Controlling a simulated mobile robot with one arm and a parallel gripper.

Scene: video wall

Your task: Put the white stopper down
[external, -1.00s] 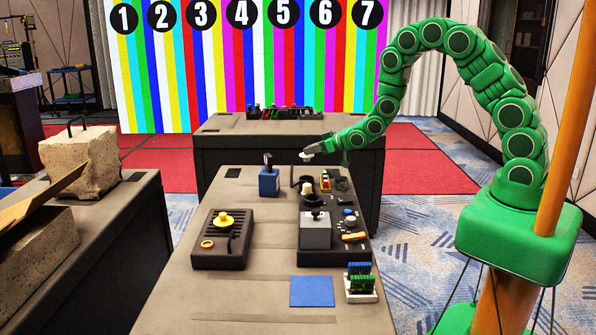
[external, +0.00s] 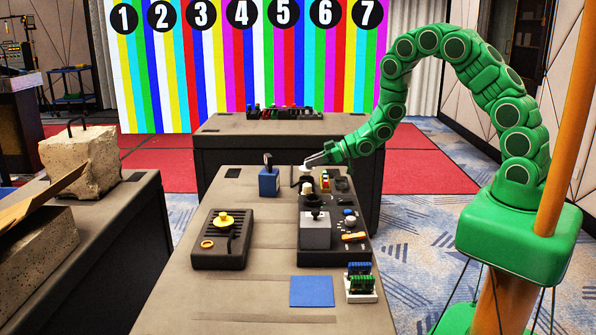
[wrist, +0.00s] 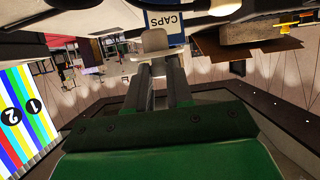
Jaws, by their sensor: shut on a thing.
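The white stopper (external: 304,168) is at the tip of my gripper (external: 318,160), above the far part of the table near the black panel. In the wrist view the pale stopper (wrist: 155,40) sits between my two fingertips (wrist: 160,57), and my gripper is shut on it. Whether its underside touches anything cannot be told. A blue block (external: 269,183) with a black top piece stands just left of the stopper. In the wrist view a blue-edged label reading CAPS (wrist: 165,22) lies behind the stopper.
The black panel (external: 345,245) carries a cream cap (external: 307,188), a grey box (external: 316,232) and knobs. A black grille unit with a yellow knob (external: 223,220) is at left. A blue square (external: 311,291) and a white holder (external: 361,288) are near the front. The table's middle is clear.

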